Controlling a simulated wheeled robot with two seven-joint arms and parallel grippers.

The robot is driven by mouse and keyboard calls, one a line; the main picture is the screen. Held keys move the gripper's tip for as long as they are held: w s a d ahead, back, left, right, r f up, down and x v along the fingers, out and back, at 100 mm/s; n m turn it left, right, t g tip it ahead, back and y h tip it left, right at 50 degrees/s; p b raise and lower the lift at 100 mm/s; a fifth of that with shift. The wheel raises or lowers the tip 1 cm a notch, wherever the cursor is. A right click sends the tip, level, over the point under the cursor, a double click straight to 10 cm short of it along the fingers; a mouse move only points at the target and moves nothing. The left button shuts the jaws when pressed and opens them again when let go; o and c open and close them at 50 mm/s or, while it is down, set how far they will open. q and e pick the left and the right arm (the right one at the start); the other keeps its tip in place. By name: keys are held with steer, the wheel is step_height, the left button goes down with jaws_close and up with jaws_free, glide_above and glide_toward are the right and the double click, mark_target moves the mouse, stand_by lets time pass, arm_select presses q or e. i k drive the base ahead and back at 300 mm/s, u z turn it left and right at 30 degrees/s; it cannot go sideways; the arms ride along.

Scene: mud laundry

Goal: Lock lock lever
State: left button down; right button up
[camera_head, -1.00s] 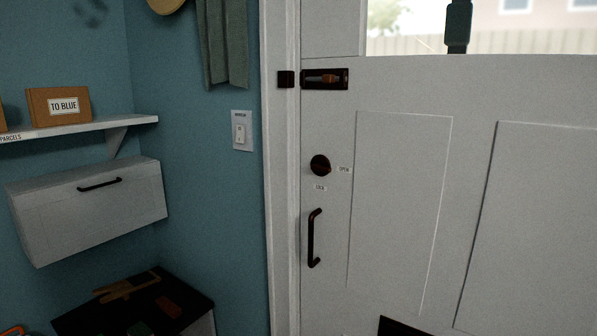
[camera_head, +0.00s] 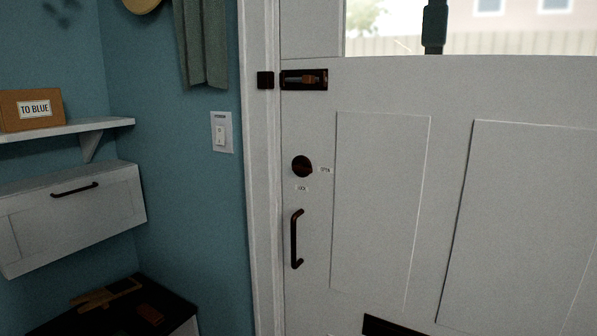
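The lock lever (camera_head: 302,166) is a small round dark turn-piece on the white door (camera_head: 385,90), near its left edge. A small label that appears to read OPEN (camera_head: 325,170) sits to its right. Another that appears to read LOCK (camera_head: 302,188) sits below it. The lever is too dark and small to tell clearly which way it points. Neither of my grippers is in view, and nothing touches the lever.
A dark sliding bolt (camera_head: 304,79) is above the lever and a dark pull handle (camera_head: 296,239) below it. A light switch (camera_head: 221,132), shelf (camera_head: 70,130) and white cabinet (camera_head: 75,215) are left. The space before the door looks clear.

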mark_target(300, 168)
steer(key=z, duration=0.05)
steer(key=k, duration=0.5)
steer(key=u, duration=0.85)
steer(key=i, duration=1.05)
steer(key=z, duration=0.15)
